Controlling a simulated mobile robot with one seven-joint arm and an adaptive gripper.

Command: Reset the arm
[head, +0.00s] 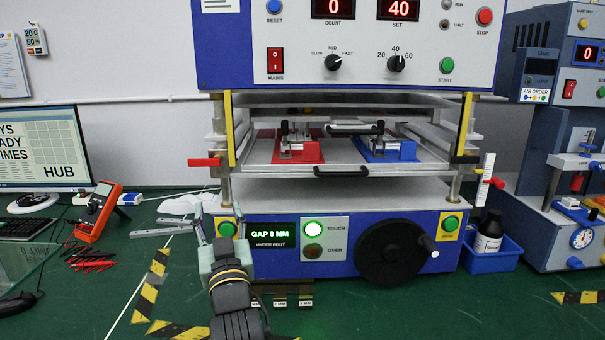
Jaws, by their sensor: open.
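My gripper (220,228) is low at the picture's centre-left, in front of the blue base of the keypad testing machine (345,45). Its two fingers stand apart near the left green button (227,229), with nothing visible between them. I cannot tell whether the fingertips touch the base. My arm reaches up to it from the bottom edge.
A red fixture (302,152) and a blue fixture (394,150) sit on the machine's tray. A black handwheel (380,258) projects at the front right. A red meter (97,211) and monitor (40,150) stand left. A blue bin (490,260) holds a bottle. The right foreground bench is clear.

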